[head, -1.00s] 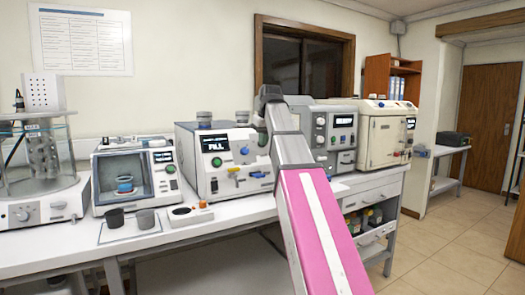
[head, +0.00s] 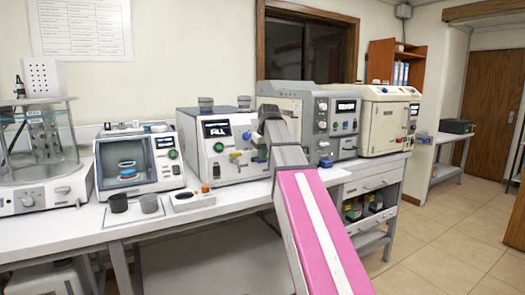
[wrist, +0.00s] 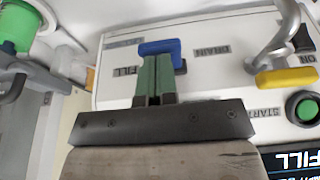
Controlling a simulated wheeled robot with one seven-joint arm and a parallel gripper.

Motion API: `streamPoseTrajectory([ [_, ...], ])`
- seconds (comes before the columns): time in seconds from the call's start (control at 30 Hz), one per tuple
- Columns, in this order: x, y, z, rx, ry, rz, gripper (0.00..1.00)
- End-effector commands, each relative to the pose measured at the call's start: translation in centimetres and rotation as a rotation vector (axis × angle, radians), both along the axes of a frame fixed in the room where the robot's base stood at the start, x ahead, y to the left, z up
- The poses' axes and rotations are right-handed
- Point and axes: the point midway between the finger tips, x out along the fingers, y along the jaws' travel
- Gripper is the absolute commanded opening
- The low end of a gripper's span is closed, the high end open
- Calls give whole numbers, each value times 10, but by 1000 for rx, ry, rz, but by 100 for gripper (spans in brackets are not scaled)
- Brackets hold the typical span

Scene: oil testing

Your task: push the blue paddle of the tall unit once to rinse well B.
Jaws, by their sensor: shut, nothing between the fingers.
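The tall unit (head: 205,178) is a white bench machine with a lit FILL screen. Its blue paddle (head: 258,160) is low on the front panel, right of a yellow paddle (head: 236,158). In the wrist view the panel is upside down, with the blue paddle (wrist: 160,47) between the FILL and DRAIN labels. My gripper (wrist: 158,66) is shut and empty. Its green fingertips overlap the blue paddle's near side; I cannot tell whether they touch. In the head view my arm hides the fingers. Well B cannot be made out.
The yellow paddle (wrist: 286,79) and a green START button (wrist: 303,106) are to the right in the wrist view, with a curved metal spout above. A grey unit (head: 345,118) stands close on the right.

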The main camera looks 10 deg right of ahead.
Motion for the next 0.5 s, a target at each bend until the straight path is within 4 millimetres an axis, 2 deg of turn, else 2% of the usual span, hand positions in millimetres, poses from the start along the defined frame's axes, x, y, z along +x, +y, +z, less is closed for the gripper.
streamPoseTrajectory([
  [0.27, 0, 0, 0, 0, -1, 0, 0],
  [0.5, -7, -2, -14, 34, -106, 0, 0],
])
